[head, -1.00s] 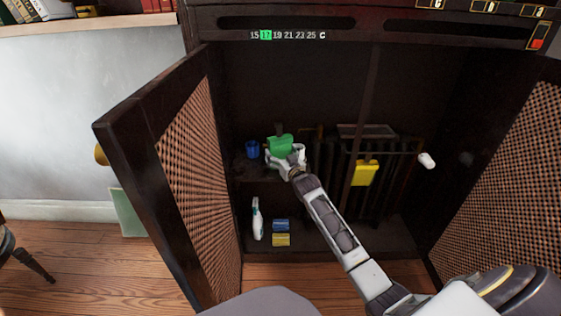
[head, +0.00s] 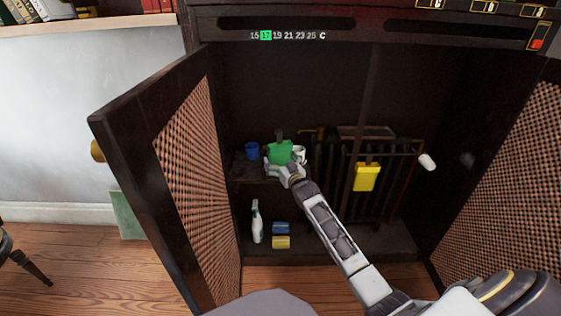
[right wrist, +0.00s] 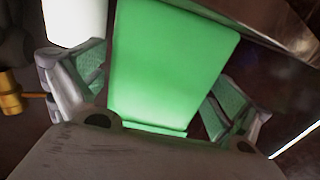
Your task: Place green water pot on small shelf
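The green water pot (head: 280,153) stands upright on the small shelf (head: 245,174) inside the open cabinet, and its dark top sticks up. My right gripper (head: 285,168) is just in front of the pot, low against its near side. In the right wrist view the pot's green side (right wrist: 172,65) fills the middle. The fingers (right wrist: 155,92) are spread to either side of it, with the pads apart from the green surface. The pot's base is hidden behind my gripper. My left gripper is not in view.
A blue cup (head: 252,150) stands left of the pot, and a white cup (head: 299,153) is close at its right. A radiator with a yellow container (head: 367,177) is further right. A spray bottle (head: 257,222) and blue and yellow items stand below. Open doors (head: 150,170) flank the cabinet.

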